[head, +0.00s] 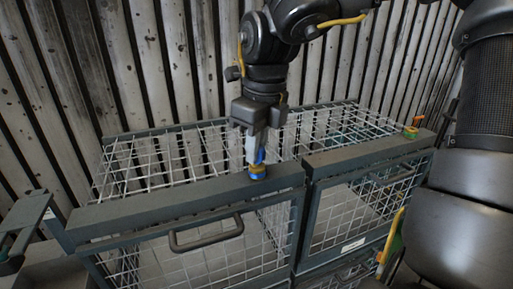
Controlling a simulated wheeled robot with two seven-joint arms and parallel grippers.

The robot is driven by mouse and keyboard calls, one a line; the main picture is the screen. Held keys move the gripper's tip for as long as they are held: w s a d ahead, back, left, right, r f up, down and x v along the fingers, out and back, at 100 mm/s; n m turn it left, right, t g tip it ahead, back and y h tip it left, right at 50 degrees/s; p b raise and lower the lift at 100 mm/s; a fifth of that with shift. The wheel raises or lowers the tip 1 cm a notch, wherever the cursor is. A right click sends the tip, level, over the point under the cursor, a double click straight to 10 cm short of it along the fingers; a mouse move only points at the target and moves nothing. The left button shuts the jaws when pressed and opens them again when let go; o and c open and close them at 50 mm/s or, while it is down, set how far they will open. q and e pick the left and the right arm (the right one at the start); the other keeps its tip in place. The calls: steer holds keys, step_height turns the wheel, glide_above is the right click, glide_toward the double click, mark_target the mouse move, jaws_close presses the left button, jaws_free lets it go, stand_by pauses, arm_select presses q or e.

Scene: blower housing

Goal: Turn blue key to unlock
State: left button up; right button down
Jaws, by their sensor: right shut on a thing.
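The blue key (260,157) stands upright in a small blue and yellow lock (258,172) on the top rail of the left wire-mesh cage. My right gripper (257,150) points straight down from above and is shut on the blue key. The fingers hide most of the key, so I cannot tell how far it is turned. My left gripper is not in view.
The left cage door has a dark handle (206,232) and is closed. The right cage (365,205) carries another lock (411,132) with green and orange parts. A slatted wall (150,60) stands behind the cages. A grey-green part (25,222) juts out at the far left.

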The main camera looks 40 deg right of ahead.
mark_target(260, 149)
steer(key=m, duration=0.3)
steer(key=shift+f+m+h+b, duration=0.1)
steer(key=shift+m+h+b, duration=0.25)
steer(key=shift+m, duration=1.55)
steer(key=c, duration=1.3)
jaws_free()
steer(key=shift+c, duration=0.2)
step_height(260, 149, up, 11)
steer(key=s+p, duration=0.1)
steer(key=p, duration=0.2)
steer(key=shift+a, duration=0.15)
